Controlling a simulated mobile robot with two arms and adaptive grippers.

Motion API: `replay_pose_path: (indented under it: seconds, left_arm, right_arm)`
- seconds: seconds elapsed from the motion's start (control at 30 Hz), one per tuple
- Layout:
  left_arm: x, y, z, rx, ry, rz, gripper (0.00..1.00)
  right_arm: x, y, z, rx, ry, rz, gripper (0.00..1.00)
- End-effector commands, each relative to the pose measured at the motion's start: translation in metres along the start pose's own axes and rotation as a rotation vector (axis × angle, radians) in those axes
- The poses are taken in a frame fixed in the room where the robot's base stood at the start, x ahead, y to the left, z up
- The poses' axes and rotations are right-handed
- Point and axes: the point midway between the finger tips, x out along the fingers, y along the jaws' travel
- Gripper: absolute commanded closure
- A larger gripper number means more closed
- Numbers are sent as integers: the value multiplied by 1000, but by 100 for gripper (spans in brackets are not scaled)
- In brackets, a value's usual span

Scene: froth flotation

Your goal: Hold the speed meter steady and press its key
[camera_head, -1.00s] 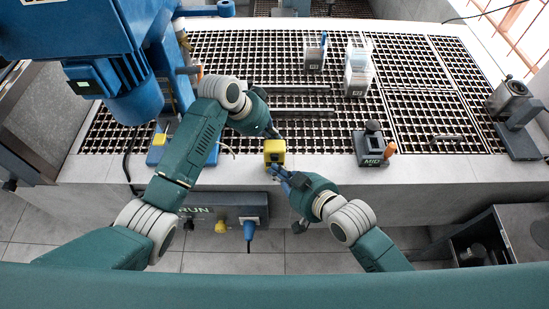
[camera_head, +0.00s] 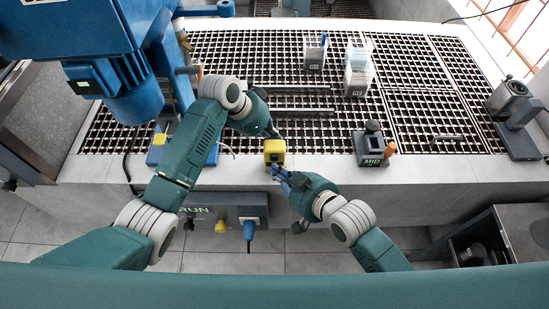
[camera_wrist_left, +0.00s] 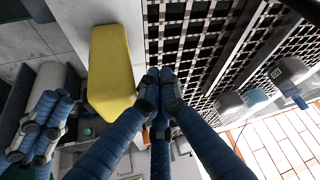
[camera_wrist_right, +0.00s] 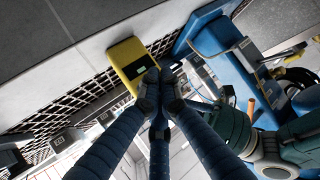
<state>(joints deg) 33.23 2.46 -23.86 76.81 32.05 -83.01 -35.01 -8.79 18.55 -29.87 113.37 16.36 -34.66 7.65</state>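The yellow speed meter (camera_head: 274,147) stands on the pale front ledge, between my two grippers. My left gripper (camera_head: 274,134) is at its far side, with its fingertips together beside the meter. In the left wrist view, the meter (camera_wrist_left: 110,68) lies left of those fingertips. My right gripper (camera_head: 275,171) is at the near side, with its fingers drawn together and their tips close to the meter. In the right wrist view, the meter (camera_wrist_right: 130,62) shows a small greenish display just beyond the fingertips. Neither gripper encloses it. The key and any contact cannot be made out.
A dark device marked MID (camera_head: 373,147) stands right of the meter. Blue machinery (camera_head: 128,90) is at the left. A panel marked RUN (camera_head: 222,213) is on the ledge's front face. The ledge right of MID is clear.

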Motion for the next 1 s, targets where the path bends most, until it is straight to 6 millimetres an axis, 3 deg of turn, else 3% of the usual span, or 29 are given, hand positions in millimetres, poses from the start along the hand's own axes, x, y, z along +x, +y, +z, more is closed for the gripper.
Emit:
replay_pose_path:
  seconds: [1.0]
  left_arm:
    - [0, 0, 0, 0, 0, 0, 100]
  right_arm:
    - [7, 5, -5, 0, 0, 0, 100]
